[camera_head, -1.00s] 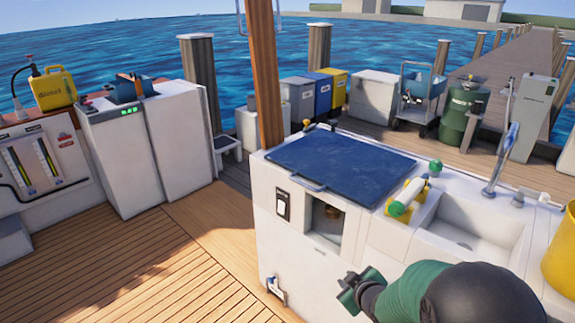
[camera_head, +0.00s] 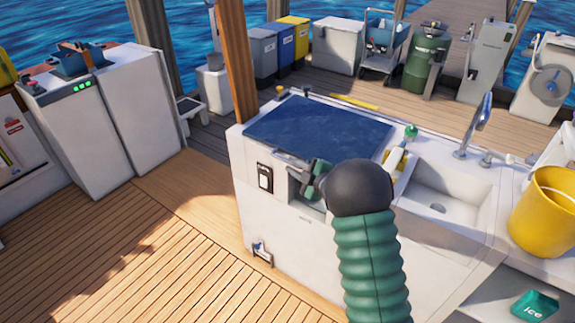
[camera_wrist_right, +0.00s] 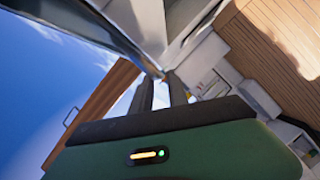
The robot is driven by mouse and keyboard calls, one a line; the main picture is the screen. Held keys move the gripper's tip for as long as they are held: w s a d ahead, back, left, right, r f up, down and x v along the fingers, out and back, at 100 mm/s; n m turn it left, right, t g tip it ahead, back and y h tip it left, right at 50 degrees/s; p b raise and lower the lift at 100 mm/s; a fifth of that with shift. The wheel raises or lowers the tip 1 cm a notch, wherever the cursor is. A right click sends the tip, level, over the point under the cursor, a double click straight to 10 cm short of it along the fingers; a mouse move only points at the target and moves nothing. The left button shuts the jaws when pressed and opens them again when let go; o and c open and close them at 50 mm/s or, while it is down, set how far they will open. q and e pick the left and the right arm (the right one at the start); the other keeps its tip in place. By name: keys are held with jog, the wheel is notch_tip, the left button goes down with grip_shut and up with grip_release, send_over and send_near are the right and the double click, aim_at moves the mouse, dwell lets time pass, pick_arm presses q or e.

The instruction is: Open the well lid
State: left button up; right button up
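My right gripper (camera_head: 310,178) is at that front edge, in front of the opening in the counter's face. In the right wrist view, its two dark fingers (camera_wrist_right: 161,93) stand apart with a bright gap between them. I cannot tell whether the handle lies between them. My left gripper is not in view.
A wooden post (camera_head: 235,62) stands at the counter's back left corner. The sink (camera_head: 440,195) and a yellow bucket (camera_head: 545,212) are to the right. A yellow-green bottle (camera_head: 394,158) lies beside the lid. The deck (camera_head: 150,255) at left is clear.

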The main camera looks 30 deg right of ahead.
aim_at(289, 162)
jog(key=x, duration=0.3)
jog(key=shift+w+d+f, duration=0.1)
jog(key=shift+w+f, duration=0.05)
jog(key=shift+w, duration=0.2)
jog(key=shift+d, duration=0.15)
grip_shut()
jog(key=shift+f, duration=0.1)
dwell(0.9)
